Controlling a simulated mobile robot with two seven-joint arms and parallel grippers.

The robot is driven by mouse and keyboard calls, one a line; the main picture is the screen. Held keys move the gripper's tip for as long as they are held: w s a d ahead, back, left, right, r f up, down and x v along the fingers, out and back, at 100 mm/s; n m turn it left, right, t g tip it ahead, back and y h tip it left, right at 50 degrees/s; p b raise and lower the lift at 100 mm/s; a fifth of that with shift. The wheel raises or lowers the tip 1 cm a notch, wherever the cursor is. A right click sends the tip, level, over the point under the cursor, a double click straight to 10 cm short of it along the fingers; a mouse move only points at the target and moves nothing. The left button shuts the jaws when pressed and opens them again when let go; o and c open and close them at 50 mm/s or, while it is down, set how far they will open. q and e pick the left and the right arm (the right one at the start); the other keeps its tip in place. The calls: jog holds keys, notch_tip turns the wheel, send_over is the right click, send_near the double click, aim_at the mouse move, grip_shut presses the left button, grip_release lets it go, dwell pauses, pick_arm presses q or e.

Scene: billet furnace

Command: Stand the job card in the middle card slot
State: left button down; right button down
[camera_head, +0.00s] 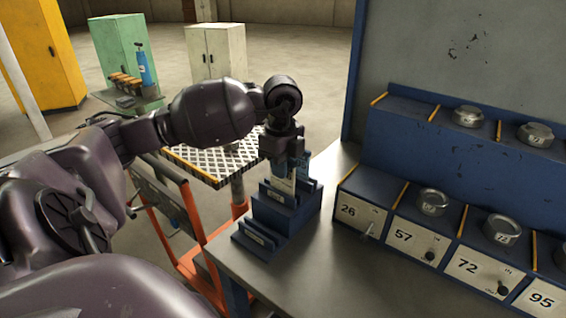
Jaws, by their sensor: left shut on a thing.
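My left gripper (289,154) points down over the blue stepped card rack (278,219) at the left end of the grey bench. It is shut on the job card (283,183), a pale upright card with a blue upper part. The card's lower edge is at the rack's upper steps; I cannot tell whether it is inside a slot or just in front of one. Another bluish piece shows behind the card, partly hidden by the gripper. The rack's steps carry small white labels. My right gripper is not in view.
A blue shelf unit (397,214) with numbered bays, knobs and round metal weights (432,201) stands right of the rack. The bench top (345,262) in front is clear. An orange cart (190,205) with a tread-plate top stands left of the bench.

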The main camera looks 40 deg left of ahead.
pick_arm(q)
jog(key=shift+f, duration=0.35)
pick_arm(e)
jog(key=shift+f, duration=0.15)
pick_arm(q)
jog(key=c, duration=1.1)
grip_release()
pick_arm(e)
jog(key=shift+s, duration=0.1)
pick_arm(q)
notch_tip(320, 180, up, 9)
jog(key=shift+r, duration=0.15)
jog(key=shift+r+p, duration=0.3)
jog(key=shift+r, duration=0.5)
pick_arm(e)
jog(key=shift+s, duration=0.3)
